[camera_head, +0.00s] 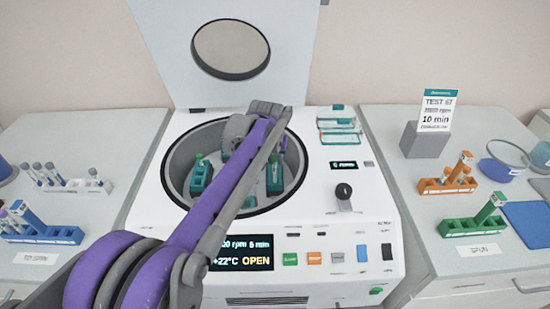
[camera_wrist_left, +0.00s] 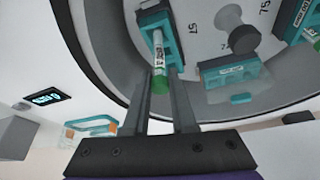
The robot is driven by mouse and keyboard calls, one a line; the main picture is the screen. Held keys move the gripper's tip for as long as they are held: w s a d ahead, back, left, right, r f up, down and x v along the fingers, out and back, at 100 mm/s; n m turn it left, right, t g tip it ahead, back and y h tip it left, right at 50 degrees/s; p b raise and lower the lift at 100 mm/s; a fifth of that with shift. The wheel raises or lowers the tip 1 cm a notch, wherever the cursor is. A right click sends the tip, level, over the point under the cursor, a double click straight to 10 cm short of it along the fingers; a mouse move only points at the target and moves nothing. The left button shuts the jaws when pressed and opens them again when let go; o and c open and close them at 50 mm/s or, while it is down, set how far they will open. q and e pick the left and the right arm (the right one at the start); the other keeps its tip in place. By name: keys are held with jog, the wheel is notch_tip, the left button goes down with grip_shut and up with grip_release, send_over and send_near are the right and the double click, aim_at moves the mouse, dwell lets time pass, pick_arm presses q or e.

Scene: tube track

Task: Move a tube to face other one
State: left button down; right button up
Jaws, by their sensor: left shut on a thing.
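The open centrifuge bowl (camera_head: 174,178) holds teal buckets around a grey hub (camera_wrist_left: 232,38). My left gripper (camera_head: 274,157) reaches into its right side. In the left wrist view the gripper (camera_wrist_left: 165,78) is shut on a green-capped tube (camera_wrist_left: 158,58), which lies along a teal bucket (camera_wrist_left: 174,22). That right bucket (camera_head: 275,184) also shows in the head view. Another green-capped tube (camera_head: 199,158) is in the left bucket (camera_head: 201,180). A third bucket (camera_wrist_left: 235,78) at the back shows no tube. My arm hides part of the bowl. My right gripper is out of view.
The lid (camera_head: 290,50) stands raised behind the bowl. The front display (camera_head: 240,256) reads OPEN. Racks with tubes stand on both side tables: white (camera_head: 75,187) and blue (camera_head: 45,236) left, orange (camera_head: 447,186) and green (camera_head: 473,227) right. Teal boxes (camera_head: 338,125) lie behind right.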

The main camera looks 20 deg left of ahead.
aim_at(274, 164)
pick_arm(q)
jog(key=shift+f, duration=0.2)
jog(key=shift+f+b, duration=0.75)
jog(key=shift+f, duration=0.7)
jog(key=c, duration=0.7)
grip_release()
jog(key=shift+o, duration=0.2)
jog(key=shift+r, duration=0.1)
jog(key=p+v, duration=0.1)
jog(key=v, duration=0.9)
jog(key=shift+r, duration=0.3)
jog(key=shift+s, duration=0.1)
